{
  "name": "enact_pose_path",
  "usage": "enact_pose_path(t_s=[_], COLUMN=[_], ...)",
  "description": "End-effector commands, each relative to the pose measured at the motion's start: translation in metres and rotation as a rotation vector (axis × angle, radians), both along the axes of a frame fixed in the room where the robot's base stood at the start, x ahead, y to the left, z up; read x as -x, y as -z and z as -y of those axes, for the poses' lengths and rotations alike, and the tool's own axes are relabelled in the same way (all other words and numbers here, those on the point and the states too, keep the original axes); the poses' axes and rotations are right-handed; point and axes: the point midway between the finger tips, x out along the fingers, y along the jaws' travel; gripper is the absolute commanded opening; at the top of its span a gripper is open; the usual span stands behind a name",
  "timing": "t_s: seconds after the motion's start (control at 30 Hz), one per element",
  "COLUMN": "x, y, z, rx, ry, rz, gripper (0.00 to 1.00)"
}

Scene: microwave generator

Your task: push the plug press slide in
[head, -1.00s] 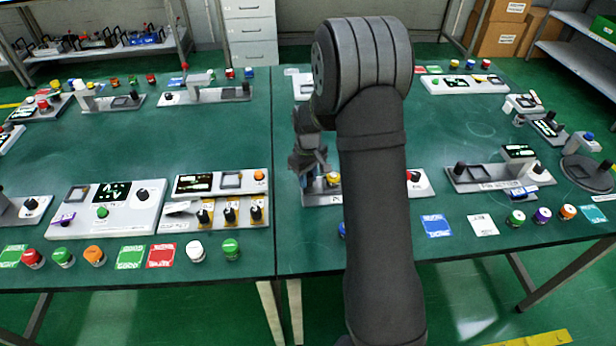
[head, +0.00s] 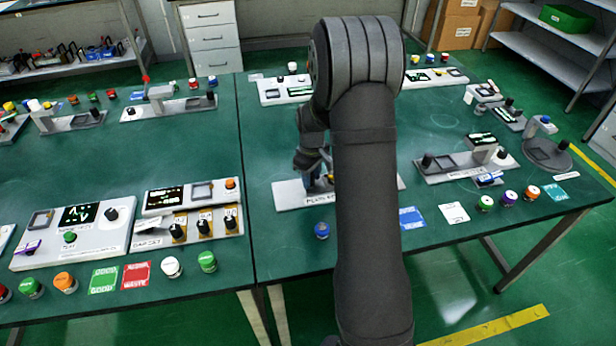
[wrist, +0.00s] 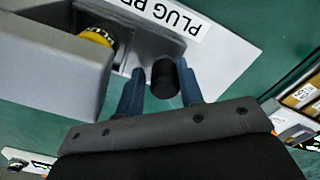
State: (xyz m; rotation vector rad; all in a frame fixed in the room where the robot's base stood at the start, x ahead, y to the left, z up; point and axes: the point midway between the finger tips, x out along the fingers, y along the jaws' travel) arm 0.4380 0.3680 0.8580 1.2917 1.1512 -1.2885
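The plug press is a pale grey base (head: 288,196) with a printed label at the front of the right-hand table, partly hidden behind my arm. In the wrist view its plate (wrist: 228,48) reads "PLUG PR". A grey block (wrist: 50,65) of the press fills the left side, with a yellow ringed part (wrist: 97,37) beside it. A black cylindrical knob (wrist: 164,78) stands between the two blue fingers of my gripper (wrist: 160,92). The gripper is open, with a gap on the knob's left; contact on its right is unclear. In the head view my gripper (head: 312,178) is low over the press.
A blue button (head: 322,230) stands in front of the press. Blue and white cards (head: 412,218) lie to its right. A station with black knobs (head: 470,160) stands further right. A white panel (head: 285,92) is behind. Bare green table lies left of the press.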

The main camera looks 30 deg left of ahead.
Motion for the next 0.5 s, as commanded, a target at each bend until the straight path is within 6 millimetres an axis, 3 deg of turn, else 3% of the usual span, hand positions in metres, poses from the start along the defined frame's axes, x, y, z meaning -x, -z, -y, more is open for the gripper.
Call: enact_pose_path(t_s=[0.07,0.37,0.5], x=[-0.001,0.000,0.000], y=[0.000,-0.001,-0.012], z=[0.001,0.000,0.000], rx=[0.001,0.000,-0.001], ry=[0.003,0.002,0.001], rz=[0.000,-0.002,-0.001], gripper=[0.48,0.48,0.48])
